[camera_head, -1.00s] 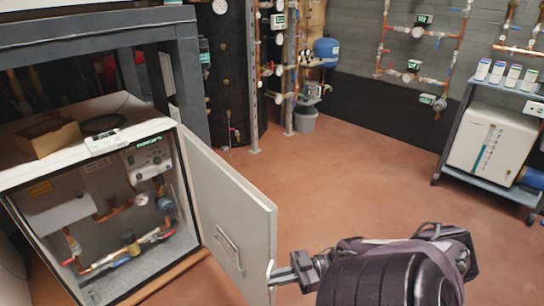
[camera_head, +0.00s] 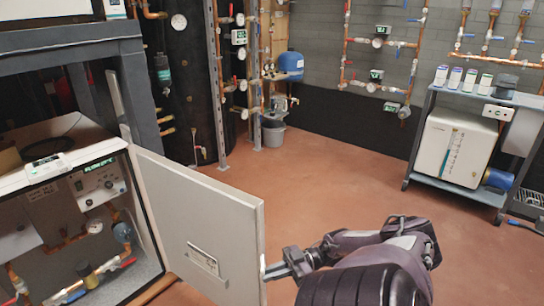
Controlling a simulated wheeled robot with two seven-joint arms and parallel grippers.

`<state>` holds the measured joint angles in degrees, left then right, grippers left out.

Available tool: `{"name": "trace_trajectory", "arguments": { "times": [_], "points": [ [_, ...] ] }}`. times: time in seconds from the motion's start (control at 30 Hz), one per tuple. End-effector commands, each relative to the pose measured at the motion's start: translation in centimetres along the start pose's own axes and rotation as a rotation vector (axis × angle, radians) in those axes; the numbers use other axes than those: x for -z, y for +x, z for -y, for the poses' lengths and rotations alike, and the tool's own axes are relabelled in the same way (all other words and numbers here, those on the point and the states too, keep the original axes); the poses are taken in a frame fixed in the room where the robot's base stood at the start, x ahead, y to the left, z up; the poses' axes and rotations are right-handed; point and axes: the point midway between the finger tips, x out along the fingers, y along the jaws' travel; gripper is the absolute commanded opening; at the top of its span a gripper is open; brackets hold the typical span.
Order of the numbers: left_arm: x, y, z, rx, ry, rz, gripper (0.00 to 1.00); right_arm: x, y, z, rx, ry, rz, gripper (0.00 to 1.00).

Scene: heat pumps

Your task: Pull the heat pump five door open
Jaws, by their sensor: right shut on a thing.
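The heat pump door (camera_head: 200,225) is a light grey panel hinged on the right side of the open heat pump cabinet (camera_head: 75,215) at the left. It stands swung out, so pipes, a gauge and a control panel (camera_head: 97,181) show inside. A label holder (camera_head: 203,260) is fixed low on the door. My right gripper (camera_head: 268,270) is at the door's free edge, its fingers shut on that edge. My left gripper is not in view.
A dark metal frame (camera_head: 75,50) stands over the cabinet. A blue trolley (camera_head: 480,97) with a white unit (camera_head: 453,148) is at the right. A grey bucket (camera_head: 273,133) stands at the back. The red floor (camera_head: 320,185) between is clear.

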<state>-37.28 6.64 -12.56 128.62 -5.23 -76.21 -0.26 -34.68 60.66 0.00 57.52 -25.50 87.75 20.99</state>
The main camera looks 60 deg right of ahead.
Motion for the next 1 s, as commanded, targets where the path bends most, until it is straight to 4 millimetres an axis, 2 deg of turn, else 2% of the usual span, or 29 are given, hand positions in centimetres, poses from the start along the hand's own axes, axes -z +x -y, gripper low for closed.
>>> {"name": "trace_trajectory", "arguments": {
  "times": [0.03,0.2,0.23,0.3,1.0],
  "points": [
    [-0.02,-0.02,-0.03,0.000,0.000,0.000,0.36,0.61,0.41,-1.00,-0.005,-0.029,0.000,0.00],
    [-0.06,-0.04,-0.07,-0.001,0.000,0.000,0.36,0.63,0.43,-1.00,-0.004,-0.029,-0.001,0.00],
    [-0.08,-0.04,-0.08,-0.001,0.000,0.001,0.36,0.64,0.44,-0.99,-0.004,-0.029,-0.001,0.14],
    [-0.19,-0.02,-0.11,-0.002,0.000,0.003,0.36,0.66,0.45,-0.98,-0.003,-0.028,-0.002,0.19],
    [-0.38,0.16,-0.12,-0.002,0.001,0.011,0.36,0.38,0.30,-0.56,-0.003,-0.016,-0.003,0.19]
  ]
}}
